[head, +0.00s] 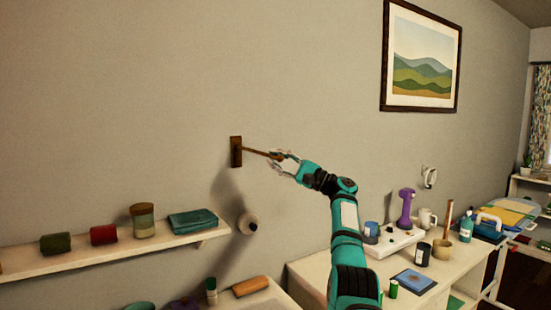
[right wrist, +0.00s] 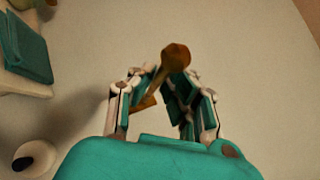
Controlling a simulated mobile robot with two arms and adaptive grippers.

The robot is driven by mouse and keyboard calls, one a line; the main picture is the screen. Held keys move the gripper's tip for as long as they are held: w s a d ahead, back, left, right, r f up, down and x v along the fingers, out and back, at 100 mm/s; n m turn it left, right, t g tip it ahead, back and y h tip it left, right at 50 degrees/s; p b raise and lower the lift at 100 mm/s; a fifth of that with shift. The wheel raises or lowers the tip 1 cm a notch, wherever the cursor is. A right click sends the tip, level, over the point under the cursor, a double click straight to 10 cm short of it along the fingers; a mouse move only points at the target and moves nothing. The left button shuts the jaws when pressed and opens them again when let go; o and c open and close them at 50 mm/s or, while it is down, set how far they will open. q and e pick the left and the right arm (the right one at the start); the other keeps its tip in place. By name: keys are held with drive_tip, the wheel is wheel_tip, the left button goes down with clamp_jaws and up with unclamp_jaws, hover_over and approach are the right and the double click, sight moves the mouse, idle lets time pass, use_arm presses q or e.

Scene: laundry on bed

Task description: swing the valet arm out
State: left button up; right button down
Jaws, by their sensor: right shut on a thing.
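The valet arm (head: 258,152) is a thin wooden rod on a dark wooden wall plate (head: 236,151). It sticks out from the wall toward the right in the head view. My right gripper (head: 284,157) is shut on the rod near its free end. In the right wrist view the rod's round knob (right wrist: 176,54) shows between the fingers of the same gripper (right wrist: 163,85), and the rod runs down to the left. My left gripper is not in view.
A shelf (head: 100,258) with rolled cloths, a jar and a teal pouch (head: 193,221) is below left. A round wall peg (head: 248,223) sits below the plate. A cluttered table (head: 310,272) stands lower right. The wall around the arm is clear.

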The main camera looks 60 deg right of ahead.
drive_tip(key=c, duration=1.6)
unclamp_jaws()
drive_tip(key=shift+d, duration=0.1)
drive_tip(key=shift+c, duration=0.2)
drive_tip(key=shift+d, duration=0.1)
drive_tip(key=v, duration=1.2)
drive_tip(key=shift+d+f, duration=0.1)
